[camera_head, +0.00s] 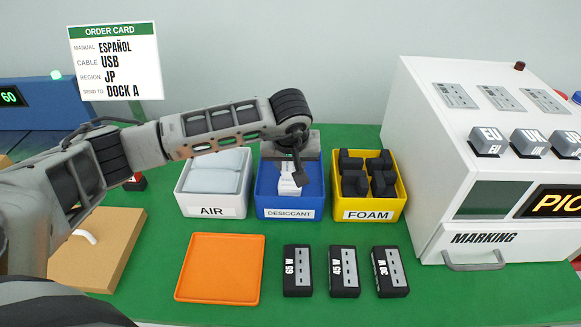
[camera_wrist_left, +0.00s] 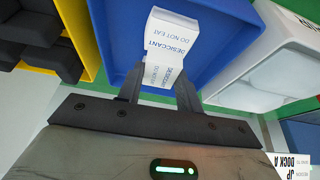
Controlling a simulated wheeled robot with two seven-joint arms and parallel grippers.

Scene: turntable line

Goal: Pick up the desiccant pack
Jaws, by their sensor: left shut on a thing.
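White desiccant packs (camera_head: 288,183) with blue print lie in the blue bin (camera_head: 290,214) labelled DESICCANT. In the left wrist view, one desiccant pack (camera_wrist_left: 163,74) is between the fingertips of my left gripper (camera_wrist_left: 160,85). Another pack (camera_wrist_left: 172,35) shows just beyond it in the blue bin (camera_wrist_left: 217,55). In the head view, my left gripper (camera_head: 297,173) points down into the blue bin and is shut on the pack. The wrist partly hides the bin's back. My right gripper is not in view.
The white AIR bin (camera_head: 213,212) stands left of the blue bin, and the yellow FOAM bin (camera_head: 368,215) stands right. An orange tray (camera_head: 220,268) and several black wattage blocks (camera_head: 343,271) lie in front. A white marking machine (camera_head: 430,150) stands at right.

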